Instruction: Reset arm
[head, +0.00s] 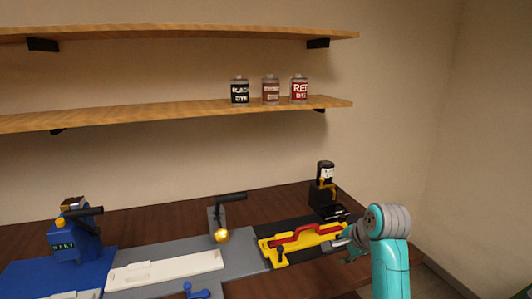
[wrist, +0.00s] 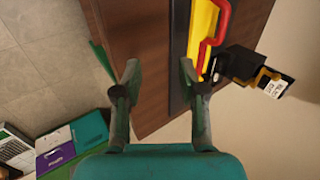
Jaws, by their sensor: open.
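My gripper (wrist: 160,85) is open and empty in the wrist view, with its two fingers spread apart above the edge of the wooden bench (wrist: 155,38). In the head view my teal arm stands at the right end of the bench (head: 165,222), and my gripper (head: 347,243) is beside the right end of a yellow fixture with a red part (head: 305,237). The arm partly hides the gripper there. The yellow fixture (wrist: 202,30) also shows beyond the right finger in the wrist view.
A black device (head: 325,190) stands behind the yellow fixture. A white fixture (head: 165,270) and a blue machine (head: 75,240) are further left. Three dye bottles (head: 270,90) stand on the lower shelf (head: 150,115). Coloured boxes (wrist: 60,152) lie on the floor.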

